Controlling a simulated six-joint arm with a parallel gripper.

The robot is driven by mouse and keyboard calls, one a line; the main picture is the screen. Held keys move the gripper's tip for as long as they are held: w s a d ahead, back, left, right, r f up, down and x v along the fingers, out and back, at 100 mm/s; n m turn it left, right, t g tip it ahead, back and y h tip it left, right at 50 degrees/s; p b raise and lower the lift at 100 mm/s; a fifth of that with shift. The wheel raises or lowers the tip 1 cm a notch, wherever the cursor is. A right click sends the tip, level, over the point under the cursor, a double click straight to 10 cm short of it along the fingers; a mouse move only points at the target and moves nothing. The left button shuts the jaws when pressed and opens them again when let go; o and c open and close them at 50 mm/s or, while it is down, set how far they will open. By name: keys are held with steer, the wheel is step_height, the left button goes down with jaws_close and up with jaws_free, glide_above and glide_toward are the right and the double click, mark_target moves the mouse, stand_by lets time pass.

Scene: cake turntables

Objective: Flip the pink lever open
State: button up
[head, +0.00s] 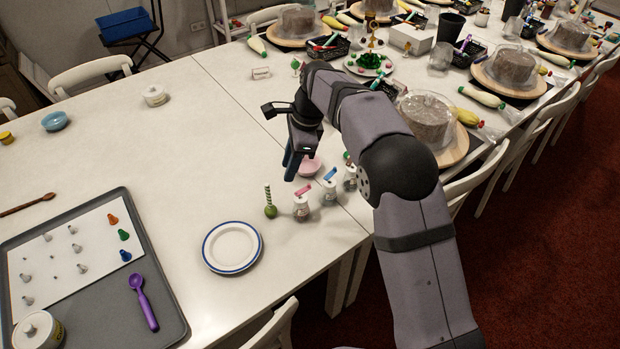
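Three small jars with coloured levers on top stand in a slanting row near the table's front edge. The nearest jar (301,211) has a pink-red lever (304,189) on its lid. The middle jar (329,193) has a blue lever (330,173). The third jar (350,180) has a green lever, partly hidden by my arm. My gripper (292,170) points down above and behind the pink lever, apart from it. Its dark fingers overlap in this view, so I cannot tell whether they are open. No held object is visible.
A pink bowl (310,167) is close behind the jars, beside my gripper. A white blue-rimmed plate (232,248) and a grey tray (166,300) lie farther left.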

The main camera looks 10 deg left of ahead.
steer(key=d+f+n+t+h, duration=0.2)
steer(key=d+f+n, duration=0.35)
steer(key=n, duration=0.25)
steer(key=n+t, duration=0.2)
steer(key=n, duration=0.8)
glide_toward(309, 184)
steer(key=shift+s+d, duration=0.15)
steer(key=shift+f, duration=0.15)
steer(key=shift+p+x, duration=1.25)
steer(key=shift+x, duration=2.3)
jaws_close()
